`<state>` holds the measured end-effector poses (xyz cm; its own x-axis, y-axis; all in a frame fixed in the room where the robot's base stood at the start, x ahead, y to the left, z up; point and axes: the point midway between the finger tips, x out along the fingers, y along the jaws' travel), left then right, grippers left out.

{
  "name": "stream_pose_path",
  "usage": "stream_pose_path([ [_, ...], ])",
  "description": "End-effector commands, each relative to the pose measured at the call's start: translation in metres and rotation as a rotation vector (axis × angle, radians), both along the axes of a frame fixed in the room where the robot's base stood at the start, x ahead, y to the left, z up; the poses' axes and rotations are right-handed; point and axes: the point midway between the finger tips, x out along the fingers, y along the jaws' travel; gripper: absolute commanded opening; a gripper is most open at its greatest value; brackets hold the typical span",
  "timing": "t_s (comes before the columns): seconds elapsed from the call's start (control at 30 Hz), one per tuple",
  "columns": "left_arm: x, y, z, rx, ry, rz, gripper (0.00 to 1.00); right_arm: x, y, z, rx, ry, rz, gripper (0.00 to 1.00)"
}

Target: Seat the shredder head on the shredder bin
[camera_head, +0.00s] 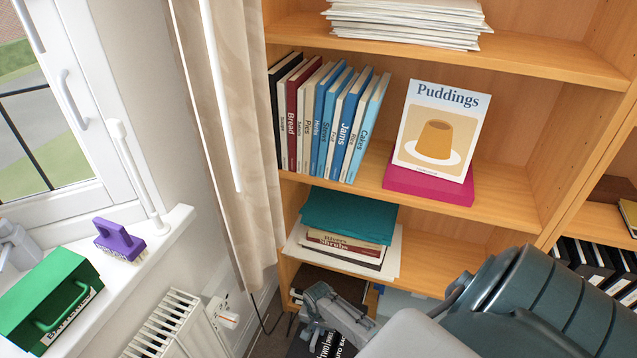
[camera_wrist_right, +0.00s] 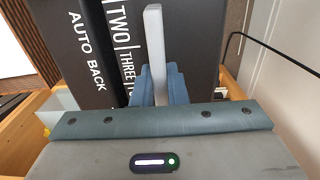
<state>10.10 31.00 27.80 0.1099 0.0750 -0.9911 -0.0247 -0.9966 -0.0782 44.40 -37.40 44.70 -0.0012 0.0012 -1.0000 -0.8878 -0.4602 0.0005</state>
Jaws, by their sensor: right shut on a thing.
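My right gripper (camera_wrist_right: 158,88) is shut on a narrow light grey bar (camera_wrist_right: 154,50) in the right wrist view. Behind the bar is a dark panel with white lettering such as AUTO, BACK, TWO and THREE, which looks like the shredder head (camera_wrist_right: 105,75). Where the bar joins the panel is hidden by the fingers. In the head view the right gripper (camera_head: 322,318) is low at the bottom edge, in front of the bookcase's lower shelf. Part of the dark lettered panel (camera_head: 303,346) shows below it. I cannot make out the shredder bin separately. My left gripper is not in view.
The wooden bookcase (camera_head: 520,195) holds books (camera_head: 335,125), a Puddings book (camera_head: 440,130) and paper stacks. A radiator (camera_head: 170,325), a curtain (camera_head: 235,150) and a wall socket (camera_head: 225,312) with a cable stand left. A green box (camera_head: 50,300) and purple brush (camera_head: 118,240) sit on the sill.

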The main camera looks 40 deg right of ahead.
Motion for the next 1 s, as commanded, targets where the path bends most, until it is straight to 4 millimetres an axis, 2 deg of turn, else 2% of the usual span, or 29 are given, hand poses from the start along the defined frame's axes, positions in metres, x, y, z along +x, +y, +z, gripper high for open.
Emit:
stream_pose_path([
  [0.57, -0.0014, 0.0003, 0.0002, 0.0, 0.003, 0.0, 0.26, 0.0024, -0.0002, 0.0016, 0.0, -0.004, 0.0, 0.0],
  [0.6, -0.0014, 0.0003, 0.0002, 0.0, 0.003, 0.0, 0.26, 0.0024, -0.0002, 0.0017, 0.0, -0.004, 0.0, 0.2],
  [0.7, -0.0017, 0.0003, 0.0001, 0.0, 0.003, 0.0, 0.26, 0.0018, -0.0002, 0.0012, 0.0, -0.004, 0.0, 0.38],
  [1.0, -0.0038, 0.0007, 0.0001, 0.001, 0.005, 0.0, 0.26, -0.0022, 0.0005, -0.0013, 0.0, 0.004, -0.001, 0.38],
])
